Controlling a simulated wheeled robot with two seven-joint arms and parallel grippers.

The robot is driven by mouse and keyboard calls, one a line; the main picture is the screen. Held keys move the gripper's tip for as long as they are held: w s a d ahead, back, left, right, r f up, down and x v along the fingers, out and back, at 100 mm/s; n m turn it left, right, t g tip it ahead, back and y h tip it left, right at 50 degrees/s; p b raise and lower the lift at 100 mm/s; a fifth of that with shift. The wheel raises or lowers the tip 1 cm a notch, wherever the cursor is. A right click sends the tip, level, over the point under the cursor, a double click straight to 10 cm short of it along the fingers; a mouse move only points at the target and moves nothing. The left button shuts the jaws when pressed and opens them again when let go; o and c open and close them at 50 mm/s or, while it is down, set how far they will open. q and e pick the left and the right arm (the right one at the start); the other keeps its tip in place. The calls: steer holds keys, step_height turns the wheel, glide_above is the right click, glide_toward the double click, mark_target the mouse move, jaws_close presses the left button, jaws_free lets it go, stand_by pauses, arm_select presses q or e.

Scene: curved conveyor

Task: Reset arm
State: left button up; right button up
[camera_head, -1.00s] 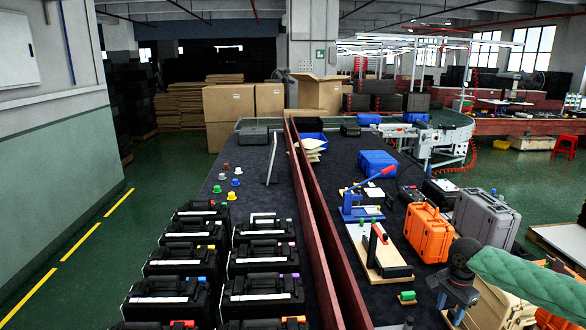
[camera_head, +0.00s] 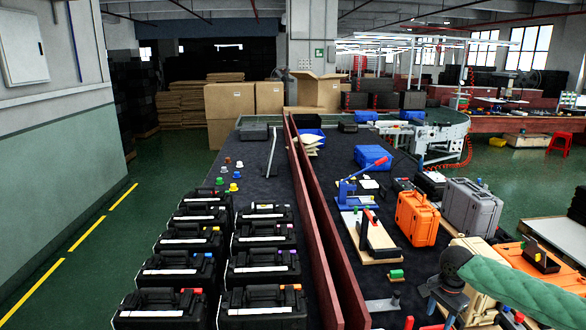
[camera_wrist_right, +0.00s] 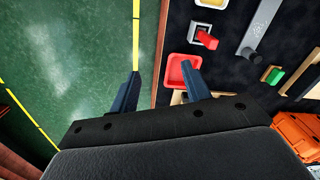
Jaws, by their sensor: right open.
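My right arm, in a green sleeve, comes in from the lower right of the head view. Its gripper (camera_head: 441,308) hangs over the right-hand work surface, near its front. In the right wrist view the two dark blue fingers stand well apart, and the gripper (camera_wrist_right: 160,82) is open with nothing between the fingers. A small red tray (camera_wrist_right: 183,72) lies beyond the right finger in that view. My left arm and gripper do not show.
Several black cases (camera_head: 263,269) stand in two columns on the left surface. A dark red divider (camera_head: 318,262) runs along the middle. An orange case (camera_head: 417,218), a grey case (camera_head: 470,207) and a wooden clamp board (camera_head: 369,238) stand to the right. Green floor lies left.

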steer(key=s+a+f+n+t+y+b, duration=0.1)
steer(key=s+a+f+n+b, duration=0.15)
steer(key=a+f, duration=0.65)
steer(key=s+a+f+n+b, duration=0.1)
steer(key=s+a+f+n, duration=0.3)
steer(key=f, duration=1)
steer(key=s+a+f+n+t+y+b, duration=0.1)
steer(key=s+a+f+n+b, duration=0.15)
steer(key=a+f, duration=0.65)
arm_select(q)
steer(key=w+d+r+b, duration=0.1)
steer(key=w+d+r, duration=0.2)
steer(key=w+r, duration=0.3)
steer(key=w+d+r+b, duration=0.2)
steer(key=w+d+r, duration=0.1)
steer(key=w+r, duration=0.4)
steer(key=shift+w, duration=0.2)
arm_select(e)
steer(key=s+a+f+n, duration=0.1)
steer(key=s+f+n, duration=0.2)
steer(key=s+f, duration=1.2)
steer(key=s+a+f+n+h, duration=0.1)
steer(key=s+f+n, duration=0.2)
steer(key=s+f, duration=1.2)
steer(key=s, duration=0.5)
steer(key=shift+g+h, duration=0.3)
steer(key=shift+g, duration=0.1)
